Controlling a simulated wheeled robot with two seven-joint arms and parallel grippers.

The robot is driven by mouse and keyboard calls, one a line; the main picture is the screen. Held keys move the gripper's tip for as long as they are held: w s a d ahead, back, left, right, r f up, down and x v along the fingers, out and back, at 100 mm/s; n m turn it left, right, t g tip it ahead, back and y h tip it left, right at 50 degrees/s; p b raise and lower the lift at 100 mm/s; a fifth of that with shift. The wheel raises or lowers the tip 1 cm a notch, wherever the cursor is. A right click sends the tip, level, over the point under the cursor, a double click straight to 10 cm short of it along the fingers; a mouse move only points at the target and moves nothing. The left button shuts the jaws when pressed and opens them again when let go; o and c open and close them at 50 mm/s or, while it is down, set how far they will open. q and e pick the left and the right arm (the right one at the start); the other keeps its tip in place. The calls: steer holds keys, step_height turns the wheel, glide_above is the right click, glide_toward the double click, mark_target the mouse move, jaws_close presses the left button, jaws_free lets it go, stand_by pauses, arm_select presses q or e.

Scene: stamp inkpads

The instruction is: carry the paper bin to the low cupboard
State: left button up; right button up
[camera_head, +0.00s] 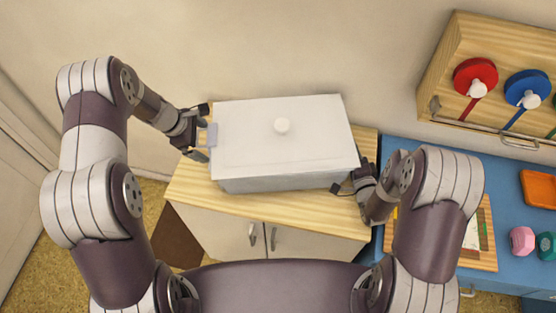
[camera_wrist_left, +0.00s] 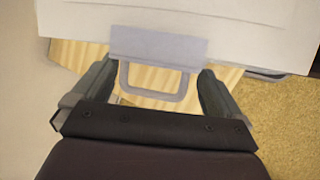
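My left gripper (camera_head: 203,132) is open, with one finger on each side of this handle and gaps between. My right gripper (camera_head: 352,180) is at the bin's right side near the front corner; its fingers and any handle there are mostly hidden.
Right of the cupboard stands a blue table (camera_head: 400,150) with an orange tray (camera_head: 538,188), a pink object (camera_head: 522,240) and a wooden board (camera_head: 485,255). A wooden rack (camera_head: 450,75) holds red and blue stamps behind it. Bare wood shows along the cupboard's front edge.

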steer(key=shift+d, duration=0.1)
steer(key=shift+s, duration=0.35)
steer(key=s, duration=0.3)
steer(key=s+d, duration=0.1)
steer(key=s, duration=0.7)
steer(key=shift+s+d+r, duration=0.1)
steer(key=shift+d, duration=0.25)
arm_select(q)
steer(key=v, duration=1.2)
